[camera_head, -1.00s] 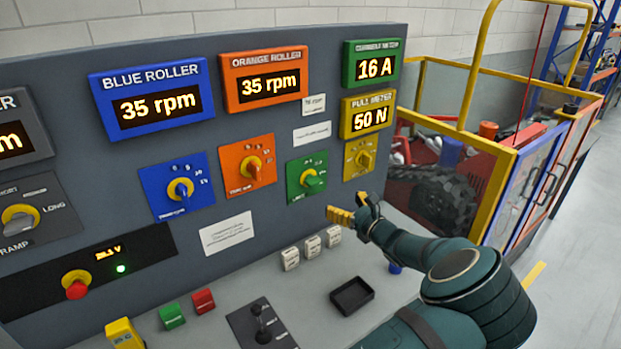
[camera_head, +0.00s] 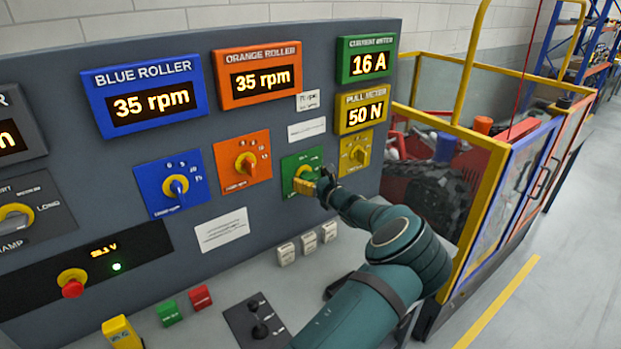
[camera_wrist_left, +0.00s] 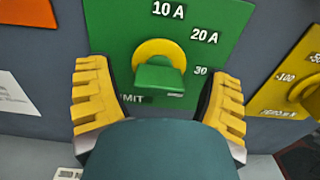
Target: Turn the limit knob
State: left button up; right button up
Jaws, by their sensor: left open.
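The limit knob is a green handle on a yellow disc, on a green panel (camera_head: 290,163) marked 10 A, 20 A and 30. The knob (camera_wrist_left: 160,75) is clear in the left wrist view, while in the head view my gripper partly covers it. My left gripper (camera_head: 318,186) is at the green panel, in front of the knob. In the left wrist view its yellow ribbed fingers are open, one on each side of the knob, with gaps between them and the handle. My right gripper is not in view.
An orange knob panel (camera_head: 242,161) is left of the green one and a yellow knob panel (camera_head: 355,152) is close on its right. White blocks (camera_head: 307,243) stand on the desk below. The current meter (camera_head: 366,62) reads 16 A. A yellow-framed enclosure (camera_head: 487,150) is to the right.

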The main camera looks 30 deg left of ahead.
pick_arm(q)
jog(key=shift+c, duration=0.3)
jog(key=c, duration=1.1)
jog(key=shift+f+n+b, duration=0.1)
jog(key=shift+n+b, duration=0.4)
jog(key=shift+b, duration=0.2)
jog(key=shift+c, duration=0.2)
jog(key=n+b, duration=0.3)
jog(key=b, duration=0.1)
jog(key=n+b, duration=0.4)
jog(key=shift+s+a+f, duration=0.1)
jog(key=shift+s+f, duration=0.05)
jog(key=shift+s, duration=0.05)
jog(key=shift+n+b, duration=0.4)
jog(key=shift+b, duration=0.3)
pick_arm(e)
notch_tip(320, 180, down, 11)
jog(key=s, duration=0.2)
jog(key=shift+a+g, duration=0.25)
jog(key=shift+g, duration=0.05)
pick_arm(q)
jog(key=o, duration=1.2)
